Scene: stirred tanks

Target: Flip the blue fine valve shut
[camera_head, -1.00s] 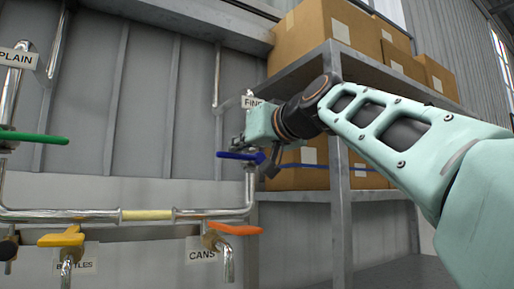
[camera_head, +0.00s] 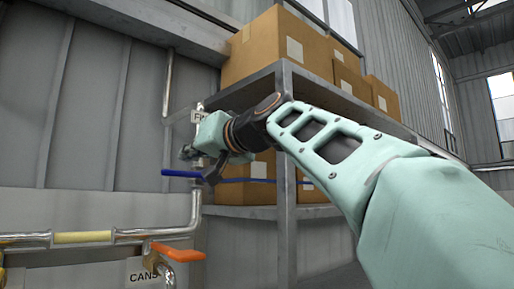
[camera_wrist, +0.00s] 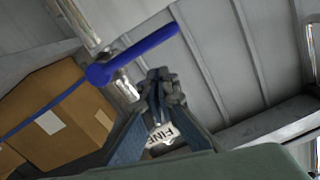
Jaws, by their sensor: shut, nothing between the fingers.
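The blue fine valve handle (camera_head: 180,173) lies level in the head view, pointing left, crosswise to the upright steel pipe (camera_head: 196,208). In the wrist view the blue lever (camera_wrist: 145,50) runs slantwise above my fingers, its round hub end at the left. My gripper (camera_head: 209,177) is beside the hub end of the handle, on its right. In the wrist view my gripper (camera_wrist: 159,84) has its fingertips together, with nothing held; they look close to the lever, but contact cannot be told. The FINE tag (camera_wrist: 163,134) shows between the fingers.
A grey shelf (camera_head: 287,150) with cardboard boxes (camera_head: 275,45) stands right behind my arm. An orange handle (camera_head: 178,252) and the CANS tag (camera_head: 143,277) are below left. A yellow-banded pipe (camera_head: 82,237) runs level at the lower left.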

